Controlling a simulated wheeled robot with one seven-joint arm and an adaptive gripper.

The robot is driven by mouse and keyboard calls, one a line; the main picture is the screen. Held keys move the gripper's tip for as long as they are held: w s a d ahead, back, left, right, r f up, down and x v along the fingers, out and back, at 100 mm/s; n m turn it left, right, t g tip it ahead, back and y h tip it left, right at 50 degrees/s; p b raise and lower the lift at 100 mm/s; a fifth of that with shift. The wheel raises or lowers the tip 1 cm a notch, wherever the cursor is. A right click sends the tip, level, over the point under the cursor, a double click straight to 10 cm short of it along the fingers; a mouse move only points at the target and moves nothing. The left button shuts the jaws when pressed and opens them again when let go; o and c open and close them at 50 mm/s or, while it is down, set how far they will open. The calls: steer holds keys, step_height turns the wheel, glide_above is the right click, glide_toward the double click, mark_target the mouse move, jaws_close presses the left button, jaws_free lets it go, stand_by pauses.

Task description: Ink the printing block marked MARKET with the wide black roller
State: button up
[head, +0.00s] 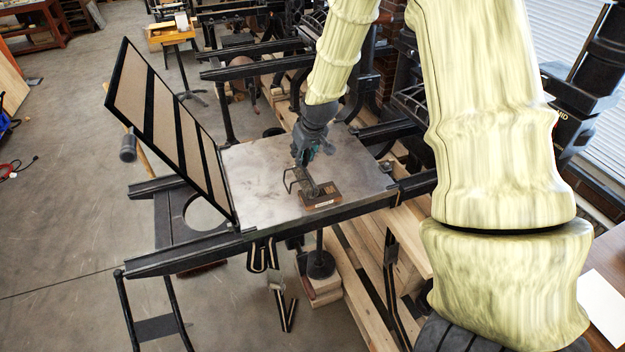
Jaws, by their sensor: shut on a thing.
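My gripper (312,157) points down over the metal press bed (252,168) and is shut on a small tool with a thin dark wire frame, which looks like the roller (292,180). A wooden printing block (322,204) with a pale label on its front edge lies on the bed, towards its front. The lettering is too small to read. The tool is directly above or against the block's dark top; I cannot tell whether they touch. My fingers and the frame hide much of the roller.
A hinged frame with tan panels (165,115) stands tilted up at the bed's left end. Black rails (300,238) edge the bed in front. The left and back of the bed are bare. Other presses (270,65) stand behind, and timber beams (355,265) lie below.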

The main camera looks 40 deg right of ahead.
mark_target(305, 164)
steer(key=shift+f, duration=0.1)
steer(key=shift+s+f+b, duration=0.15)
steer(key=shift+f+b, duration=0.95)
steer(key=shift+f, duration=1.25)
